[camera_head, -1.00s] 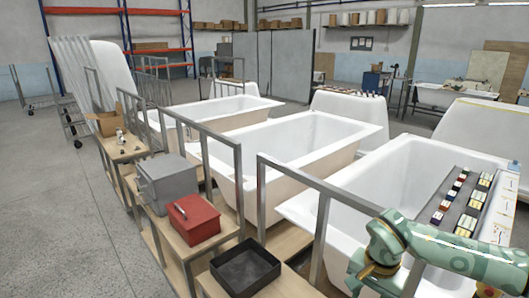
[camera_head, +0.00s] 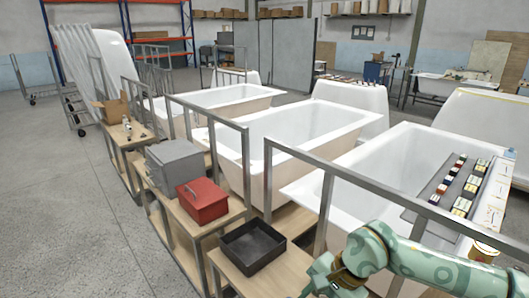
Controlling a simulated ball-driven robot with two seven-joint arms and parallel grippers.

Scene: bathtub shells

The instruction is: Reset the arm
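My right arm (camera_head: 400,262) is green with a pattern and comes in from the lower right. It bends near the bottom edge, and its lower link (camera_head: 330,278) points down and left, cut off by the frame. No gripper fingers show on it. My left arm and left gripper are not in view. The arm passes in front of the near white bathtub shell (camera_head: 365,180) and its grey metal frame (camera_head: 345,172). I cannot tell whether it touches them.
A black open tray (camera_head: 252,248), a red box (camera_head: 203,201) and a grey box (camera_head: 174,163) stand on wooden benches at the left of the tubs. A grey tray (camera_head: 437,204) with small coloured items lies across the near tub. Grey floor (camera_head: 75,220) at left is clear.

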